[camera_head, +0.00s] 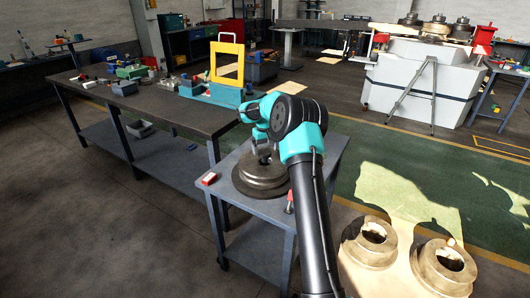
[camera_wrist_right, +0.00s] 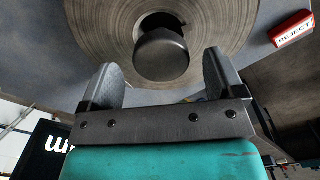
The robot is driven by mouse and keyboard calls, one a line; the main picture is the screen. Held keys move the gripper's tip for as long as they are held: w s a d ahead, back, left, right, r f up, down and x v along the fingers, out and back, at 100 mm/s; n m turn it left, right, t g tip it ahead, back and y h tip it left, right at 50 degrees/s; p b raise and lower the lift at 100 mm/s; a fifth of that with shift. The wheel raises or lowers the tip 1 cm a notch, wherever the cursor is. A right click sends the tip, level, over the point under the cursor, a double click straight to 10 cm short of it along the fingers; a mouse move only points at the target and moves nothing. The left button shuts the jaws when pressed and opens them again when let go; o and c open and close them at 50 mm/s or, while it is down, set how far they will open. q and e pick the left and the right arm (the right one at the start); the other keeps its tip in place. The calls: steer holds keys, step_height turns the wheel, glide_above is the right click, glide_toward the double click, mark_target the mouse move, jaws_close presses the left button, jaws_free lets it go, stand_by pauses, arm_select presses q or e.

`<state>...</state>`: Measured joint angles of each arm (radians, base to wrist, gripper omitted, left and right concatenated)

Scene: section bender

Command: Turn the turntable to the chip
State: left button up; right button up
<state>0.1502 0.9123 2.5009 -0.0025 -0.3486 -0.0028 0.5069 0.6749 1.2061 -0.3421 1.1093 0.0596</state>
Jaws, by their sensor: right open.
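The turntable (camera_head: 262,182) is a dark grey stepped disc on a small grey cart. In the right wrist view it is a ringed disc (camera_wrist_right: 90,22) with a dark round knob (camera_wrist_right: 161,55) at its middle. A red chip with a white face (camera_head: 209,178) lies on the cart left of the turntable. In the right wrist view the chip (camera_wrist_right: 292,29) reads REJECT. My right gripper (camera_head: 264,152) is over the turntable, partly hidden by its arm. In its wrist view the fingers (camera_wrist_right: 160,78) are apart, with the knob between and just beyond their tips. I cannot tell any contact.
A red piece (camera_head: 290,201) stands at the cart's right edge. A long workbench (camera_head: 150,108) with a yellow frame (camera_head: 227,62) and small parts is behind left. Two brass-coloured rings (camera_head: 370,242) (camera_head: 444,266) lie at lower right. A large grey machine (camera_head: 420,80) stands behind.

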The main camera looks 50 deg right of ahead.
steer(key=shift+f, duration=0.9)
